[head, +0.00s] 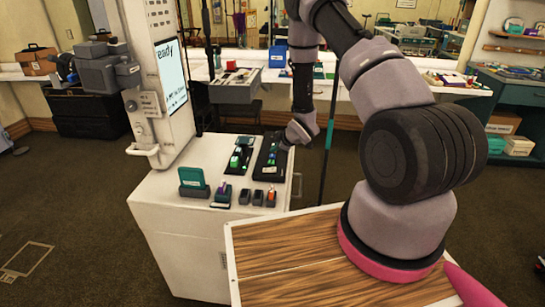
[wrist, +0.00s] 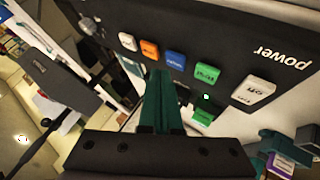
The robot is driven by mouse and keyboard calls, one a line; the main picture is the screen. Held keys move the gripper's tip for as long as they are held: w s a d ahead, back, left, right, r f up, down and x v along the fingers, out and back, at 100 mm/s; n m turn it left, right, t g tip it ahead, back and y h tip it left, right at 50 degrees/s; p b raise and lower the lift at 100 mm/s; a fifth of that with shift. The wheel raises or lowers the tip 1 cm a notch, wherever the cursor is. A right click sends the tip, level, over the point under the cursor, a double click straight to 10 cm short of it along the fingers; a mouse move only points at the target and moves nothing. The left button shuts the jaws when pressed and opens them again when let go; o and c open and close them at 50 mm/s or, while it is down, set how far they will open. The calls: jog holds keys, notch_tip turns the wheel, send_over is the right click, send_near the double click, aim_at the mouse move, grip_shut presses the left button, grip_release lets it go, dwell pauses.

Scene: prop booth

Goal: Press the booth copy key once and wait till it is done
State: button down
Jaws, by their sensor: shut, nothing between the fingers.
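A black key panel (wrist: 225,45) fills the top of the wrist view. It carries a white key (wrist: 127,41), an orange key (wrist: 150,49), a blue key (wrist: 174,61), a green key (wrist: 207,73) and a larger white key (wrist: 253,90) by the upside-down word "power". The small key labels are hard to read, so I cannot tell which is the copy key. My gripper (wrist: 157,76) is shut and empty, its teal fingertips just below the orange and blue keys; touching is not clear. The screen (head: 171,76) shows letters ending in "eady".
A wooden board (head: 280,245) is in front.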

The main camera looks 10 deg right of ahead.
aim_at(275, 156)
dwell(0.4)
jog(key=shift+f, duration=0.4)
jog(key=shift+f, duration=0.4)
dwell(0.5)
jog(key=shift+r, duration=0.85)
jog(key=shift+r, duration=2.5)
jog(key=shift+r, duration=0.1)
